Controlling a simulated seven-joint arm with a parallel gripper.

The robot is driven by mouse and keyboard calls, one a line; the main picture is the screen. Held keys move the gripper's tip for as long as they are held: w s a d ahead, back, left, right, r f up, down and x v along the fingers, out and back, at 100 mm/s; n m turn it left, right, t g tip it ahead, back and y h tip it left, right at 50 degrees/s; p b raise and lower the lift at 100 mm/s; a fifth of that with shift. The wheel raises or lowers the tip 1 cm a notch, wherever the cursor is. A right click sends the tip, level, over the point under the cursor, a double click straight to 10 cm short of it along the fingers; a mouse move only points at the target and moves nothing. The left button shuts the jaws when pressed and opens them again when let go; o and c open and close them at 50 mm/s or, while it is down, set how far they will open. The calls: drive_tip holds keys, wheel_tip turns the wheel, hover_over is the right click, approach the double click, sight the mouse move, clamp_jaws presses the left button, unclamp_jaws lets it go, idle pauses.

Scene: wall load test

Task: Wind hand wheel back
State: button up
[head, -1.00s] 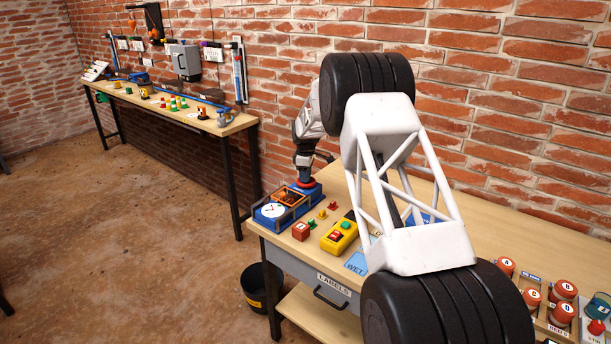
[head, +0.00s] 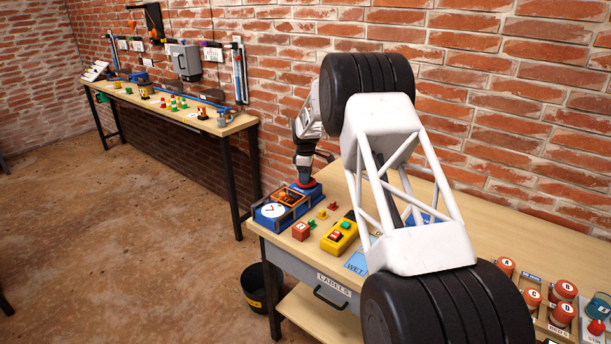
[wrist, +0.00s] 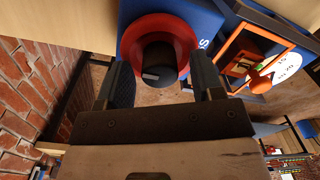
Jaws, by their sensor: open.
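The hand wheel appears to be the red round part with a black hub (wrist: 157,62) on a blue base. Its red rim (wrist: 130,45) shows in the wrist view, and a sliver of the red wheel (head: 306,184) shows in the head view at the bench's far left end. My gripper (wrist: 158,72) is open, pointing at the wheel, with one finger on each side of the black hub. Gaps show between hub and fingers. In the head view my gripper (head: 304,174) is just above the wheel and partly hides it.
An orange frame (wrist: 224,52) and a white dial (wrist: 288,68) sit beside the wheel on the blue unit (head: 262,222). The brick wall (head: 500,110) runs close behind the bench.

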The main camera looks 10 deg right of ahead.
drive_tip(key=shift+w+r, duration=0.1)
drive_tip(key=shift+r, duration=3.8)
drive_tip(key=shift+s+r, duration=0.3)
drive_tip(key=shift+r, duration=0.1)
drive_tip(key=s+d+r+m+t, duration=0.1)
drive_tip(key=s+r+m, duration=0.2)
drive_tip(key=s+r, duration=0.65)
drive_tip(key=s+d+r+m, duration=0.15)
drive_tip(key=s+r, duration=0.25)
drive_tip(key=s, duration=1)
drive_tip(key=s+d+r+m+t, duration=0.1)
drive_tip(key=s+r+m, duration=0.2)
drive_tip(key=s+r, duration=0.65)
drive_tip(key=s+f+m, duration=0.2)
drive_tip(key=s+f, duration=0.1)
drive_tip(key=s, duration=1)
drive_tip(key=s+d+f+m, duration=0.1)
drive_tip(key=s+f+m, duration=0.2)
drive_tip(key=s, duration=1)
drive_tip(key=s+f+m, duration=0.2)
drive_tip(key=s+f, duration=0.1)
drive_tip(key=s, duration=1)
drive_tip(key=shift+d+t, duration=0.15)
drive_tip(key=shift+t, duration=0.25)
